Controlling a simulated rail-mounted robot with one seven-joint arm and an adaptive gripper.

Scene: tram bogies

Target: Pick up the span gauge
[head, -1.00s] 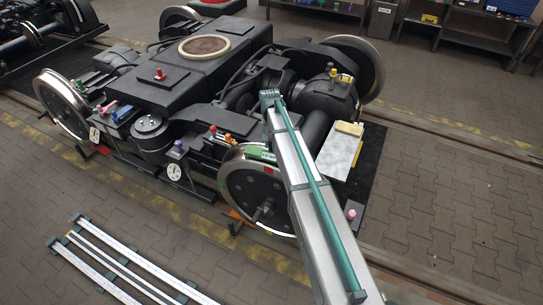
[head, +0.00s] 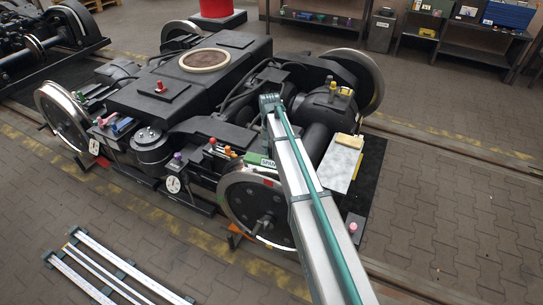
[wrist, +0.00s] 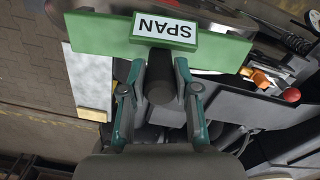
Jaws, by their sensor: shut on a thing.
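The span gauge is a green bar (wrist: 100,35) with a white label reading SPAN, upside down in the wrist view. A dark round handle (wrist: 161,88) stands out from its middle. My gripper (wrist: 162,75) is shut on this handle, one finger on each side. In the head view, part of the green gauge (head: 257,159) shows above the top of the near wheel (head: 256,207). My arm hides the rest of the gauge and my gripper there. I cannot tell how far the gauge is from the wheel.
The dark bogie (head: 155,98) fills the middle of the head view. A pale plate (head: 339,163) with a yellow block lies right of my arm. Coloured knobs, including a red one (wrist: 291,95), stand near the gauge. White rails (head: 105,268) lie on the open floor at lower left.

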